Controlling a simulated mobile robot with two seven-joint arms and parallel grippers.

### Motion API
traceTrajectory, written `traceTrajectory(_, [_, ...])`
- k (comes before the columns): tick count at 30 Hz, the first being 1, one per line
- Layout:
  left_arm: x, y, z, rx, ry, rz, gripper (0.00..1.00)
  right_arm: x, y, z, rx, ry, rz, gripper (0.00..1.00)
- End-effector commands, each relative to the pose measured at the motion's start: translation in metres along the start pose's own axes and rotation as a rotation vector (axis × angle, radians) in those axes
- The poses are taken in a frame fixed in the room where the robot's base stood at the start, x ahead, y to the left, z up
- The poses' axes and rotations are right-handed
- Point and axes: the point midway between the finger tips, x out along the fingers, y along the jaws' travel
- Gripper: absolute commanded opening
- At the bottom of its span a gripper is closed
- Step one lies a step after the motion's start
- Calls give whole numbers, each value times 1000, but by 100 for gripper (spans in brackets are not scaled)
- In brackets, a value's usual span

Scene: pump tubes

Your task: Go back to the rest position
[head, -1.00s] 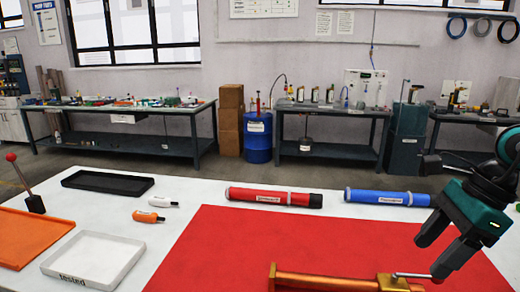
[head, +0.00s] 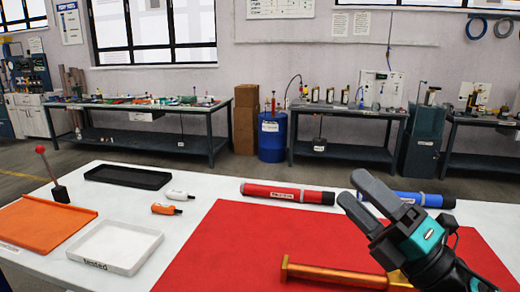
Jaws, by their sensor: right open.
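My right gripper (head: 358,190) is raised above the right side of the red mat (head: 240,240), its fingers pointing up and to the left. It is open and empty. The orange-gold pump tube (head: 330,274) lies on the mat at the front, partly hidden behind my right arm at its right end. A red tube (head: 285,193) lies behind the mat. A blue tube (head: 420,199) lies to its right, partly hidden by my gripper. My left gripper is not in view.
On the white table are a black tray (head: 128,176), a white tray marked "tested" (head: 115,247), an orange tray (head: 45,222), a white marker (head: 179,195), an orange marker (head: 165,209) and a red-knobbed lever (head: 58,190). Workbenches and a blue barrel (head: 272,137) stand behind, across the floor.

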Motion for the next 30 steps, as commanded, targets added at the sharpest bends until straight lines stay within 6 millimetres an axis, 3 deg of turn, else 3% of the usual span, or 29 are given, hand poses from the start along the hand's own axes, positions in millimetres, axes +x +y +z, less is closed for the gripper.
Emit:
traceTrajectory(6, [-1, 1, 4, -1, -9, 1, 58, -49, -54, 31, 468, -486, -174, 62])
traceTrajectory(11, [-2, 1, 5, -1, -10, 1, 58, -112, -107, 24, 792, -832, -363, 62])
traceTrajectory(15, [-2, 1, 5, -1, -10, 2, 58, -176, -145, -12, 1052, -1119, -568, 62])
traceTrajectory(18, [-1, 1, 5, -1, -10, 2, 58, -215, -159, -44, 1191, -1283, -708, 62])
traceTrajectory(24, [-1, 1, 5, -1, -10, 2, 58, -268, -164, -99, 1364, -1502, -930, 62])
traceTrajectory(30, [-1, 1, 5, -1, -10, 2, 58, -305, -154, -146, 1477, -1657, -1123, 62])
